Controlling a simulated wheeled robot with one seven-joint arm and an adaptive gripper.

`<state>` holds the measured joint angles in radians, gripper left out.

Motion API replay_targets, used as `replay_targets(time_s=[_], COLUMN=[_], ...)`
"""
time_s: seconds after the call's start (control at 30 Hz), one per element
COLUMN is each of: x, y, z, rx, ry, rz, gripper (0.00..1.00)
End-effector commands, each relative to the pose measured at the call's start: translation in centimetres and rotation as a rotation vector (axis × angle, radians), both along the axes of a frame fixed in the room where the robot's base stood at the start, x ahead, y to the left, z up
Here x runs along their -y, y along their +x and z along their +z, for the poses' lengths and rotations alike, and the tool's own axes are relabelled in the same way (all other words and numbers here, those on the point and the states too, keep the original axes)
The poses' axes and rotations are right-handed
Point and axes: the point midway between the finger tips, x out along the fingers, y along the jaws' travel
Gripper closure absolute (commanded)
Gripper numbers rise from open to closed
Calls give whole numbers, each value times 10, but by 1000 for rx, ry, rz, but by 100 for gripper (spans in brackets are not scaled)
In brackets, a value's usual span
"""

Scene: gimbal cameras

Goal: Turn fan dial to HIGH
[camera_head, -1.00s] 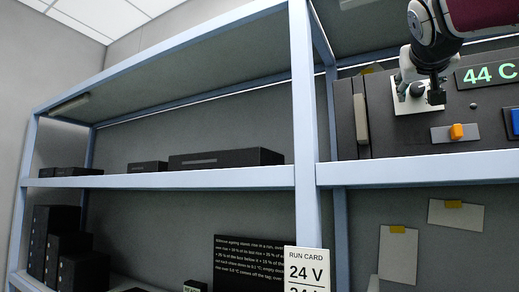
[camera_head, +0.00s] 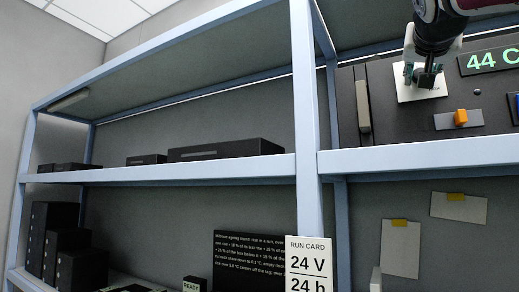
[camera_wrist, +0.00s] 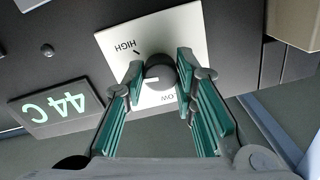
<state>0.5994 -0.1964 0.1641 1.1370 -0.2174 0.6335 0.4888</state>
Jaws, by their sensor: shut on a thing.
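The fan dial is a round black knob (camera_wrist: 160,75) on a white plate (camera_wrist: 117,41) fixed to a dark panel. The plate reads HIGH at its upper left and LOW near its bottom in the wrist view, where the print appears upside down. My gripper (camera_wrist: 161,70) is shut on the knob, one green-padded finger on each side. In the head view my gripper (camera_head: 423,76) reaches down in front of the white plate (camera_head: 437,91) and partly hides the knob.
A green "44 C" display (camera_head: 492,60) sits right of the plate. A tan handle (camera_head: 363,106) stands on the left. The blue shelf beam (camera_head: 430,157) runs below the panel, and a post (camera_head: 306,110) rises to the left.

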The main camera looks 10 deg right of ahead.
Motion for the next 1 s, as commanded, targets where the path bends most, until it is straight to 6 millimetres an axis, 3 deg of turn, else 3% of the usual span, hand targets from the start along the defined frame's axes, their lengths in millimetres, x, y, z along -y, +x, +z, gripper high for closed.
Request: replay_targets(time_s=[0.5, 1.0], x=[0, 0], y=[1, 1], z=[-2, -1], rx=[264, 403], ry=[393, 601], rz=[1, 1], gripper=[100, 100])
